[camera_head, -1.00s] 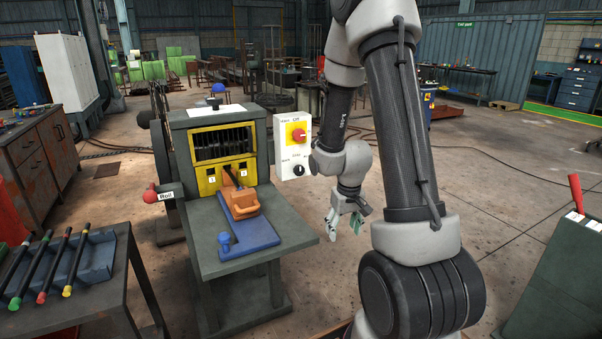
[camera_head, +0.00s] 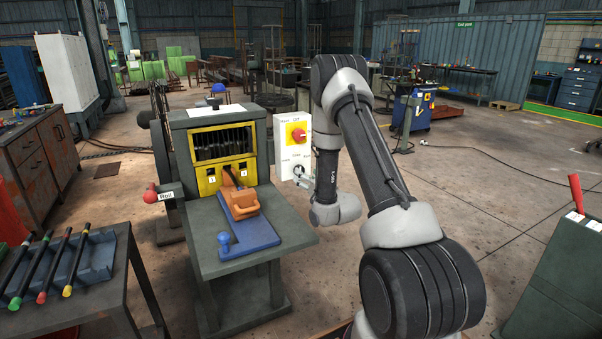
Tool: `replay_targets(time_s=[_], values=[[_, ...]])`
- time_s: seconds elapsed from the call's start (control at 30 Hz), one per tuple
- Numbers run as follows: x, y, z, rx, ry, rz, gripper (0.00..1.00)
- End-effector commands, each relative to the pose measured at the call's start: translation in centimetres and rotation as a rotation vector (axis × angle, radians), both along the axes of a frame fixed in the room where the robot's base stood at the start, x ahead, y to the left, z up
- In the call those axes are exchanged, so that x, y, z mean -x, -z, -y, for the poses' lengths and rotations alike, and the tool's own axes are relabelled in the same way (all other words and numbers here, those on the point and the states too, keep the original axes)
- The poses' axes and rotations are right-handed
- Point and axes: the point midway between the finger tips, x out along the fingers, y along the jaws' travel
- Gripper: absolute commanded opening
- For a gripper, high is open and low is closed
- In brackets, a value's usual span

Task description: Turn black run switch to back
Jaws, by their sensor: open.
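The black run switch (camera_head: 298,169) is a small round knob on the lower part of the white control box (camera_head: 281,150), at the right side of the capstan machine. A red rotary switch (camera_head: 298,135) on a yellow plate sits above it. My gripper (camera_head: 302,177) is small in view at the lower right of the box, right at or just in front of the black knob. Its fingers are open and partly cover the knob. I cannot tell whether they touch it or which way the knob points.
The machine's table (camera_head: 205,240) carries a blue base (camera_head: 252,236) with an orange block (camera_head: 240,203). A red-knobbed lever (camera_head: 151,194) marked Roll is at left. A side table (camera_head: 70,315) holds several coloured-tip rods. A green cabinet (camera_head: 555,280) stands at right.

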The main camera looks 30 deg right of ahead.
Motion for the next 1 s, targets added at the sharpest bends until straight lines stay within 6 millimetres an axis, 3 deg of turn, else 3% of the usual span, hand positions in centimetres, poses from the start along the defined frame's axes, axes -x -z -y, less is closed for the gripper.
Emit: replay_targets(time_s=[0.1, 0.3, 0.63, 0.67, 0.9, 1.0], values=[[-2.2, 0.0, -0.1, 0.002, -0.002, 0.001, 0.60], [-4.7, 0.0, 0.0, 0.000, 0.000, 0.000, 0.60], [-5.3, 0.0, 0.0, 0.001, 0.001, -0.002, 0.60], [-5.3, 0.0, 0.0, 0.001, 0.001, -0.002, 0.58], [-5.3, 0.0, 0.0, 0.001, 0.001, -0.002, 0.14], [-5.3, 0.0, 0.0, 0.001, 0.001, -0.002, 0.14]])
